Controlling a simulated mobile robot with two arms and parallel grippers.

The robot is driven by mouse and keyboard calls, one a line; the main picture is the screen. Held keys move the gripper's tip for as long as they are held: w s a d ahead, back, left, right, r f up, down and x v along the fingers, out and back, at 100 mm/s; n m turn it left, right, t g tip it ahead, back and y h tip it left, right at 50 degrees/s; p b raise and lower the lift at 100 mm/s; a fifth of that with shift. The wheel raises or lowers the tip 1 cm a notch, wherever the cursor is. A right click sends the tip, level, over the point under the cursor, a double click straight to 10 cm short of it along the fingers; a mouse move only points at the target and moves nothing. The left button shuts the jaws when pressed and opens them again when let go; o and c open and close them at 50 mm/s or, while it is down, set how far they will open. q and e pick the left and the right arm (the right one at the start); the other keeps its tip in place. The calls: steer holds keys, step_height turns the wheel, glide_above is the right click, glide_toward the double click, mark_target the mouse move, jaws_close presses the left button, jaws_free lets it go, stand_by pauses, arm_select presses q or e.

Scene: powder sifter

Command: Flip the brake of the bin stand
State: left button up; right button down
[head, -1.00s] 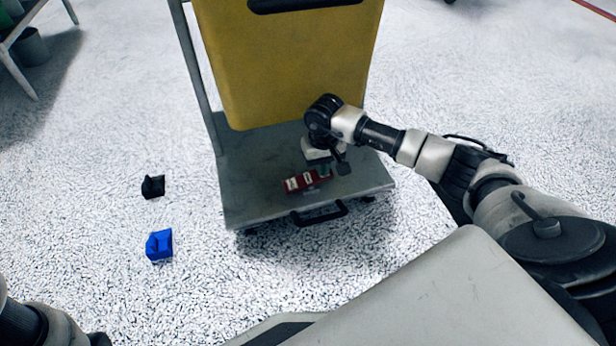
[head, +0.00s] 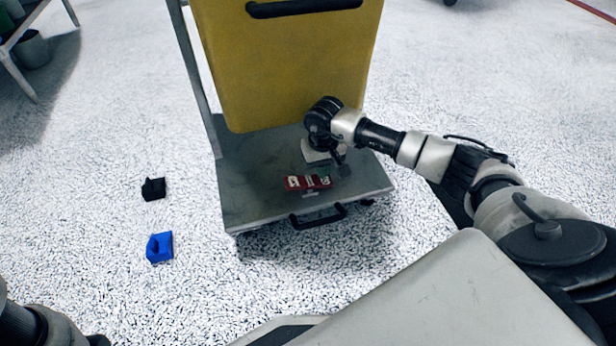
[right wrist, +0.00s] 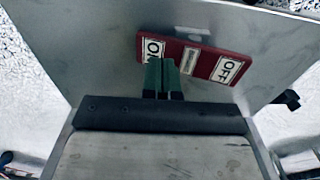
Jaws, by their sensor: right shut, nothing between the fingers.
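The brake of the bin stand is a red pedal (head: 304,182) with white ON and OFF labels, on the stand's grey base plate (head: 255,180). In the right wrist view the brake (right wrist: 207,58) shows ON at its left end and OFF at its right. My right gripper (right wrist: 162,72) is shut and empty, its green fingertips over the brake beside the ON label. Whether they touch it I cannot tell. In the head view the wrist hides part of this gripper. My left gripper is out of view; only part of the left arm shows at the lower left.
A yellow bin (head: 285,70) stands on the stand behind the brake. A black handle (head: 318,217) sticks out at the plate's front edge. A black block (head: 153,189) and a blue block (head: 160,248) lie on the floor to the left, with open floor around them.

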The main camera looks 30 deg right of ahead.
step_height(320, 180, up, 6)
steer(key=p, duration=0.4)
steer(key=shift+f, duration=0.15)
stand_by(0.3)
